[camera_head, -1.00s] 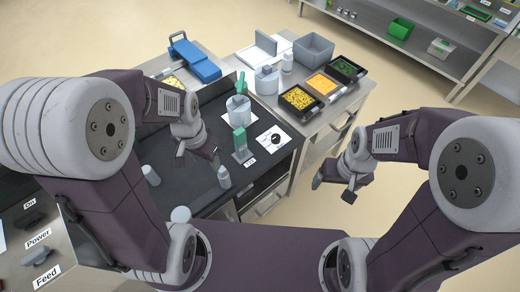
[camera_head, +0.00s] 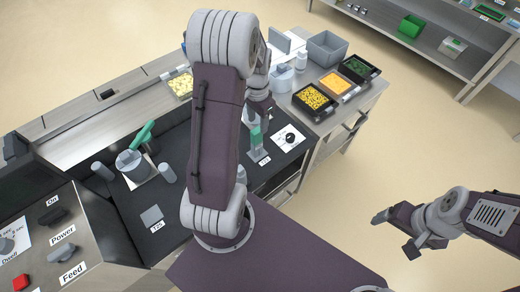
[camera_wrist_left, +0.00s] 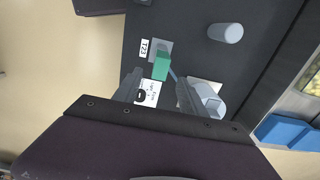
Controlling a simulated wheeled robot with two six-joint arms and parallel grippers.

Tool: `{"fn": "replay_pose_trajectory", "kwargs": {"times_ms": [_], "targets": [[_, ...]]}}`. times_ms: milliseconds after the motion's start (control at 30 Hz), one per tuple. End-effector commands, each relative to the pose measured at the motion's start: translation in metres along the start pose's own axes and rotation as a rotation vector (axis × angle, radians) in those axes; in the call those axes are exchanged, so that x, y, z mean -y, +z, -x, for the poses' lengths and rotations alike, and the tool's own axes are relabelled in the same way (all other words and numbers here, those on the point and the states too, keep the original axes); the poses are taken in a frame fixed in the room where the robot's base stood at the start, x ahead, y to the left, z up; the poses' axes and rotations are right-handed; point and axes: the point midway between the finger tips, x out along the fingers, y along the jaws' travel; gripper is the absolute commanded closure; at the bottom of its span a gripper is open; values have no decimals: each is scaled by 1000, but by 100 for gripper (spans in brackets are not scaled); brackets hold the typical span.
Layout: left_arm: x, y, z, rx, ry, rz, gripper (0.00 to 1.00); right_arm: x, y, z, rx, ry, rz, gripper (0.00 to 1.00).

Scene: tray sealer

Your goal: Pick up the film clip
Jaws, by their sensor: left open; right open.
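The film clip, which I take to be the green-topped grey piece (camera_head: 255,138), stands on the dark worktop beside a small label. In the left wrist view the green clip (camera_wrist_left: 161,66) is over a grey pad, just beyond and between my left fingertips. My left gripper (camera_wrist_left: 160,90) is open, with a finger to each side and a gap to the clip. In the head view its fingers (camera_head: 262,116) show only partly, close above the clip. My right gripper (camera_head: 395,234) is open and empty over the floor at the right.
A white card with a black dial (camera_head: 290,137) lies right of the clip. A grey pot with a green lever (camera_head: 132,160) and small cylinders stand at the left. Food trays (camera_head: 312,99) sit at the back right. A control panel (camera_head: 60,235) is at the lower left.

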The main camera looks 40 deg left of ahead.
Motion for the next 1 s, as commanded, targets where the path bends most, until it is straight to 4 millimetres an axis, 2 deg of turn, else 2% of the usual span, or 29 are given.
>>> {"fn": "replay_pose_trajectory", "kwargs": {"times_ms": [133, 367, 600, 700, 900, 1000], "targets": [[-1, 1, -26, 4, 3, -1, 51, 0, 0, -2, 0, 0, 0, 16], [-1, 2, -38, 3, 3, -1, 51, 0, 0, -2, 0, 0, 0, 16], [0, 7, -79, 4, 4, -1, 51, 0, 0, -3, 0, 0, 0, 16], [0, 7, -86, 2, 2, -1, 51, 0, 0, -3, 0, 0, 0, 16], [0, 6, -86, 1, 1, -1, 51, 0, 0, -3, 0, 0, 0, 16], [0, 6, -86, 1, 1, -1, 79, 0, 0, -3, 0, 0, 0, 16]]}}
